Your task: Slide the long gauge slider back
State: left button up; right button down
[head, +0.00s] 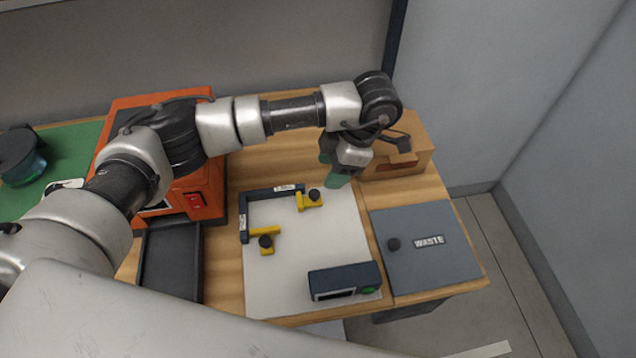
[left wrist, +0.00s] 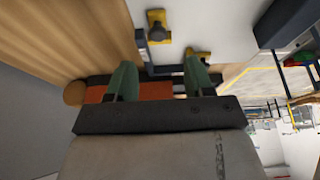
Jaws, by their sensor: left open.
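A dark L-shaped gauge frame (head: 272,192) lies on a white sheet (head: 300,265). A yellow slider with a black knob (head: 311,198) sits at the right end of its back rail. A second yellow slider with a black knob (head: 265,238) sits by the lower end of its left rail. Which is the long gauge's slider, I cannot tell for sure. My left gripper (head: 338,180) has green fingers, is above the sheet's back right, and touches neither slider. In the left wrist view its fingers (left wrist: 159,78) are apart and empty; yellow sliders show beyond. My right gripper is not in view.
A dark box with a green button (head: 345,281) lies at the sheet's front. A grey waste lid (head: 430,262) is to the right, a wooden box (head: 410,140) behind. An orange machine (head: 206,200) and a dark tray (head: 170,265) stand left.

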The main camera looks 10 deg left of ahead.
aim_at(316, 193)
pick_arm(q)
jog(key=p+x, duration=0.1)
jog(key=x, duration=0.5)
jog(key=shift+w+a+f, duration=0.1)
jog(key=shift+w, duration=0.05)
jog(key=shift+a+f, duration=0.2)
jog(key=shift+f, duration=0.45)
grip_shut()
